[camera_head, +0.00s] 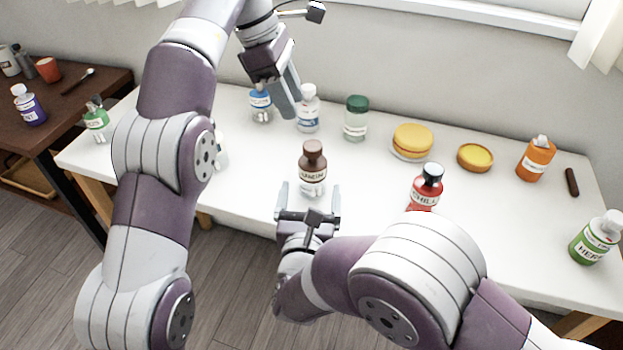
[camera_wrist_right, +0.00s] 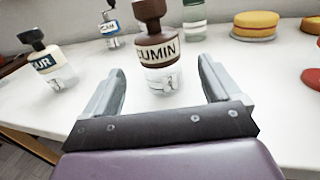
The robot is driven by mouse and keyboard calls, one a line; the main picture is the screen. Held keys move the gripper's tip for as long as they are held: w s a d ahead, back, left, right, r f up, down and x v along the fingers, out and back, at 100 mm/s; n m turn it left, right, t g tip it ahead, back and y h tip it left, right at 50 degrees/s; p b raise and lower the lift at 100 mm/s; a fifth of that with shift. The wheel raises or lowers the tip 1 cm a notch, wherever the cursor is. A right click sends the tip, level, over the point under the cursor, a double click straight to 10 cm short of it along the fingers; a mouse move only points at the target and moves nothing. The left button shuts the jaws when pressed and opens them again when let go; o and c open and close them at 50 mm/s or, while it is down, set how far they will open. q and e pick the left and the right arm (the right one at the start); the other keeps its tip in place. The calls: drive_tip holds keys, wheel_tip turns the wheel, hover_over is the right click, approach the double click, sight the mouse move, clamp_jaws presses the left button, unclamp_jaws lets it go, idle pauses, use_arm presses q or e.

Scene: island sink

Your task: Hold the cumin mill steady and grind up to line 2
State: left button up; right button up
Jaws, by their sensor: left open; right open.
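The cumin mill (camera_head: 312,170) has a brown top, a white label and a clear lower part, and stands upright on the white table. It also shows in the right wrist view (camera_wrist_right: 159,52), just beyond and between my open right fingers. My right gripper (camera_head: 308,197) is open and empty, low at the front edge side of the mill, apart from it. My left gripper (camera_head: 289,92) is open, high above the back of the table, behind the mill and near a white-topped bottle. The lines on the mill are too small to read.
A red chilli mill (camera_head: 426,188) stands to the right of the cumin mill. Behind are a blue mill (camera_head: 260,104), a white-topped bottle (camera_head: 308,112) and a green-topped jar (camera_head: 355,120). A yellow stacked item (camera_head: 412,141) and orange mill (camera_head: 535,160) stand farther right.

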sight(313, 171)
drive_tip(key=w, duration=0.6)
drive_tip(key=shift+w+d, duration=0.25)
drive_tip(key=shift+w, duration=0.15)
drive_tip(key=c, duration=1.1)
drive_tip(key=shift+c, duration=0.2)
